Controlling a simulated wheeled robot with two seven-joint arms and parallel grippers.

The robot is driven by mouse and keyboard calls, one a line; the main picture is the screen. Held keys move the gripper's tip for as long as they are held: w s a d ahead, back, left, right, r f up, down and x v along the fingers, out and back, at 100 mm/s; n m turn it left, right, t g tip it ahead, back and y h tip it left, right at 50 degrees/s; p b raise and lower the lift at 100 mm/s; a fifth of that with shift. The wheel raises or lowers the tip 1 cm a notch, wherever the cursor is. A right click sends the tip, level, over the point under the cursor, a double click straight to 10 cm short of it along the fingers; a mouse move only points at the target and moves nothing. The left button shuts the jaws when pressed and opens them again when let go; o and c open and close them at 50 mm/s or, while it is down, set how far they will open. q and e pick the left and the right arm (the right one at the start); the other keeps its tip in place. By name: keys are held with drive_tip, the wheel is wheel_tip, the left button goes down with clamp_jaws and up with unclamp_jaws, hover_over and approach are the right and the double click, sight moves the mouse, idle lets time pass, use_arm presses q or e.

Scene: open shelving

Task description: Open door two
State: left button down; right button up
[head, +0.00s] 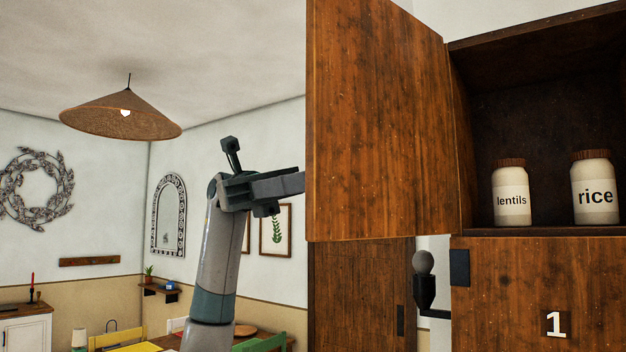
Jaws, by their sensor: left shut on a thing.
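A wooden cabinet door (378,130) stands swung open at the upper middle, with no number visible on the side facing me. My left gripper (292,184) reaches to its left edge from behind and is shut on the door there. Its fingertips are hidden behind the door, so I cannot see whether it holds a handle or the edge. The open compartment (525,105) to the right holds a lentils jar (512,192) and a rice jar (594,187), both upright. My right gripper is not in view.
Below the compartment is a shut wooden front (500,290) marked 1. A dark bracket with a round grey knob (423,262) sticks out at its left. A tall wooden panel (355,295) stands below the open door. A cone lamp (121,113) hangs at left.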

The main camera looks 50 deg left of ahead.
use_arm(q)
drive_tip(key=shift+d+f, duration=0.1)
drive_tip(key=c, duration=1.5)
unclamp_jaws()
drive_tip(key=shift+o, duration=0.2)
drive_tip(key=shift+a, duration=0.2)
drive_tip(key=a+p, duration=0.2)
drive_tip(key=a, duration=1.5)
drive_tip(key=shift+w+p, duration=0.3)
drive_tip(key=shift+w, duration=0.05)
